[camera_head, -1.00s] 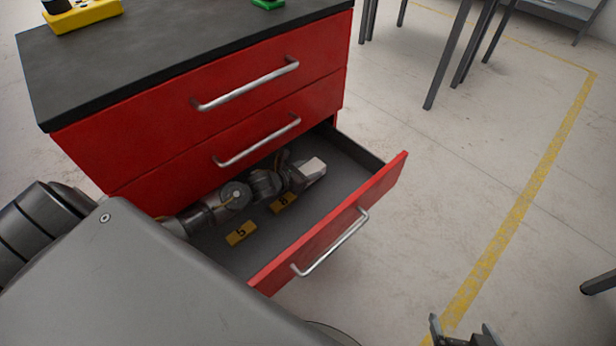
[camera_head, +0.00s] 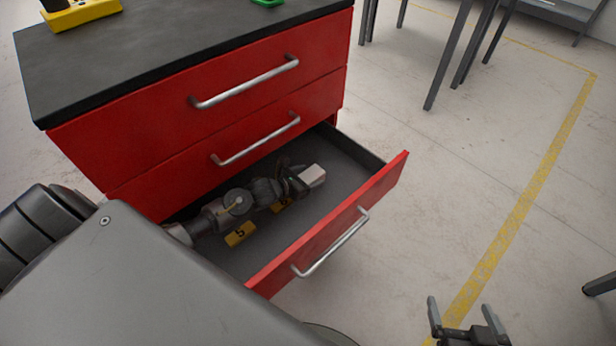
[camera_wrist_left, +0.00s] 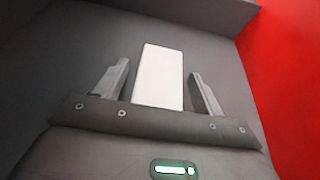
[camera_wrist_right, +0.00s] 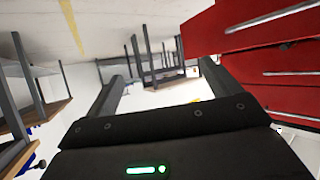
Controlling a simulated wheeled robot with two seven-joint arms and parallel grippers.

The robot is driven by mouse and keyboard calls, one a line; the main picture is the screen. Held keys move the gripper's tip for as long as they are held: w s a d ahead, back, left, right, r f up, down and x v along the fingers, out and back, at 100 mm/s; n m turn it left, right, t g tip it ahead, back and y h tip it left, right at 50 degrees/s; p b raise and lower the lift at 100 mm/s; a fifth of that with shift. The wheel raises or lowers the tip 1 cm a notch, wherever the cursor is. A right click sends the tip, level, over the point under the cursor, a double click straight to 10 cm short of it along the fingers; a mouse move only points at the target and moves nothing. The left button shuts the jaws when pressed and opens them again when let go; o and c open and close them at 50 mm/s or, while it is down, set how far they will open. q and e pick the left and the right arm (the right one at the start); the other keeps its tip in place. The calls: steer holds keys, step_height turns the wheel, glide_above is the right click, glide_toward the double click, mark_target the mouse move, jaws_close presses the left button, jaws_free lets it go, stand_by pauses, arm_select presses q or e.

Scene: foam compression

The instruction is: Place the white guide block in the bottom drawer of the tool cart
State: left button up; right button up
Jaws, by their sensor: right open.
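The white guide block (camera_head: 313,175) is in the open bottom drawer (camera_head: 345,232) of the red tool cart (camera_head: 200,122), towards the drawer's far end. My left arm reaches into the drawer, and my left gripper (camera_head: 298,182) is around the block. In the left wrist view, the block (camera_wrist_left: 158,78) lies between the two spread fingers (camera_wrist_left: 157,88), with a visible gap on each side. My right gripper (camera_head: 467,318) is open and empty, out over the floor to the right of the cart. It also shows in the right wrist view (camera_wrist_right: 165,90).
Yellow number labels (camera_head: 240,234) lie on the drawer floor, one partly hidden by my arm. The upper two drawers are shut. A yellow holder (camera_head: 82,14) and a green item (camera_head: 267,2) sit on the cart top.

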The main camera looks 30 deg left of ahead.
arm_select(q)
steer(key=shift+r, duration=0.1)
steer(key=shift+s+r, duration=0.1)
steer(key=shift+s, duration=0.05)
steer(key=p+v, duration=0.2)
steer(key=v, duration=0.9)
steer(key=shift+s+a+r, duration=0.1)
steer(key=shift+s+r, duration=0.05)
steer(key=shift+s, duration=0.2)
arm_select(e)
steer(key=s+d+f+m+g+h, duration=0.1)
steer(key=s+d+f+g+h, duration=0.2)
steer(key=s+d+f+g, duration=0.2)
steer(key=shift+s+d+f+m+g, duration=0.3)
steer(key=shift+s+d+g, duration=0.15)
steer(key=shift+s, duration=0.25)
